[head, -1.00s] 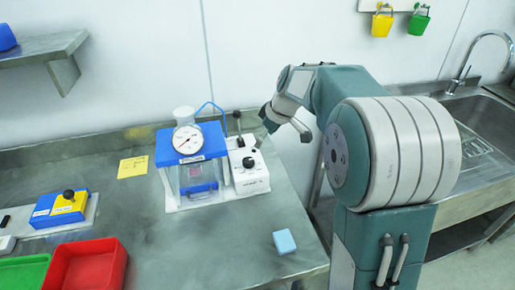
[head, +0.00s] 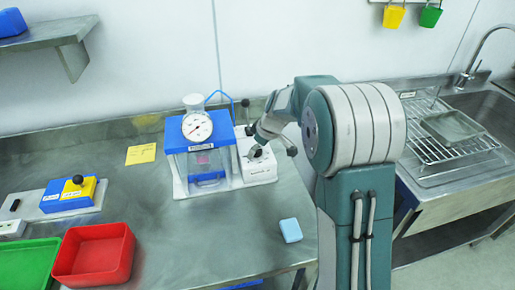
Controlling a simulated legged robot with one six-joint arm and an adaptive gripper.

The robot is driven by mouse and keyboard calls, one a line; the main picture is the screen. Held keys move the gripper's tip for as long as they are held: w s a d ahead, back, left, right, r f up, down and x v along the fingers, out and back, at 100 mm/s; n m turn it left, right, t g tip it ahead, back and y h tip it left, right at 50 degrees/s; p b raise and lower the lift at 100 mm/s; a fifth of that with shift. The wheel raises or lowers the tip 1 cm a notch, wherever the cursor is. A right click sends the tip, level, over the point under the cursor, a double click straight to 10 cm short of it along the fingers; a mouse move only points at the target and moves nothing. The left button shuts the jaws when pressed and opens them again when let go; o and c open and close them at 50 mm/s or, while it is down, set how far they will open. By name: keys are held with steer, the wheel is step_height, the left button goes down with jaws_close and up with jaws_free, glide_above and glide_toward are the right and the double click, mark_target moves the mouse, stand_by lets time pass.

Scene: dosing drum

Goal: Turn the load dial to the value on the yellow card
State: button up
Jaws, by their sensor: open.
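The yellow card (head: 141,153) lies flat on the steel bench left of the dosing unit; its writing is too small to read. The dosing unit (head: 203,158) has a blue top, a clear chamber and a round white gauge (head: 196,127) with a red needle. On its right is a white control box (head: 259,170) with a dark dial (head: 255,152) on top. My gripper (head: 271,147) is open at the box, with its fingers close around or beside the dial; I cannot tell whether they touch it. The gripper partly hides the box top.
A light blue block (head: 290,230) lies on the bench in front. Red (head: 97,252) and green (head: 28,262) trays and a blue-yellow switch box (head: 70,194) are at left. A sink with a wire rack (head: 450,150) is at right. The bench middle is clear.

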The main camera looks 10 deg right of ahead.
steer(key=shift+a, duration=0.35)
steer(key=c, duration=0.9)
steer(key=shift+d, duration=0.45)
steer(key=shift+c, duration=1.3)
steer(key=shift+s+a+f, duration=0.1)
